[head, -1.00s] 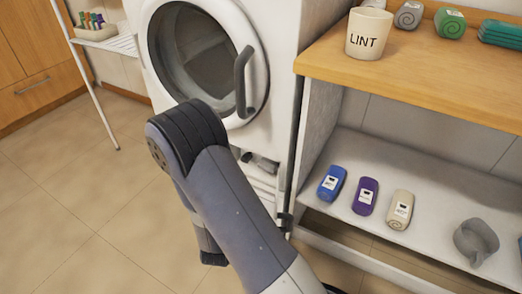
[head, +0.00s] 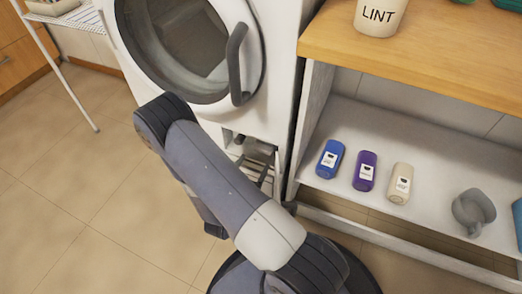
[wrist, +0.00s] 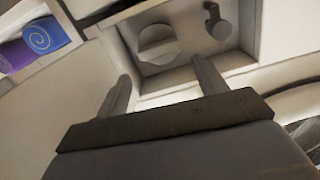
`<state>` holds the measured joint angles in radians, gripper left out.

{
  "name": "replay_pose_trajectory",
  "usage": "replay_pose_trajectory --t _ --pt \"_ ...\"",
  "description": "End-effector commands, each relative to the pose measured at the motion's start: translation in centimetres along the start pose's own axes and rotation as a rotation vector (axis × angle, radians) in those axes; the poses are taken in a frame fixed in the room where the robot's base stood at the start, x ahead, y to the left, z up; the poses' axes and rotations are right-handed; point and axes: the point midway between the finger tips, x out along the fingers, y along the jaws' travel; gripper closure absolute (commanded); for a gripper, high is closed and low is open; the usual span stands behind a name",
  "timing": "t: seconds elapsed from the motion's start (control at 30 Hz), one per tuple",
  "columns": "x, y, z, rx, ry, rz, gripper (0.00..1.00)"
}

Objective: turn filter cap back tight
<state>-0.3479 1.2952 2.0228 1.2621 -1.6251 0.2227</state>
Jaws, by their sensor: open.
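The filter cap (wrist: 157,45) is a round grey disc with a raised grip bar, set in a recess low on the white washer. It shows upper middle in the wrist view. My gripper (wrist: 163,72) is open and empty, with its two fingers pointing toward the recess. The cap appears beyond and between the fingertips, apart from them. In the head view the open filter recess (head: 256,152) is partly visible below the washer door, beside my arm. My gripper is hidden there behind my arm.
A small dark fitting (wrist: 217,22) sits right of the cap. The washer door (head: 185,45) is shut above. A shelf (head: 345,205) at right holds a blue bottle (head: 330,158), a purple bottle (head: 365,170) and a beige bottle (head: 399,183). Floor at left is clear.

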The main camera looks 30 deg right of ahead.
Motion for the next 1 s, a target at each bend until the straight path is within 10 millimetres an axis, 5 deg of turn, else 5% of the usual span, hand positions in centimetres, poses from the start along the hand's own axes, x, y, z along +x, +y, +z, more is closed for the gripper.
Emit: replay_pose_trajectory --t 0.5,0.9,1.0 --pt "6.5 0.0 0.0 0.001 0.001 0.001 0.33" --pt "7.1 0.0 0.0 -0.001 0.0 -0.002 0.33" --pt "7.1 0.0 0.0 -0.001 0.0 -0.001 0.39"
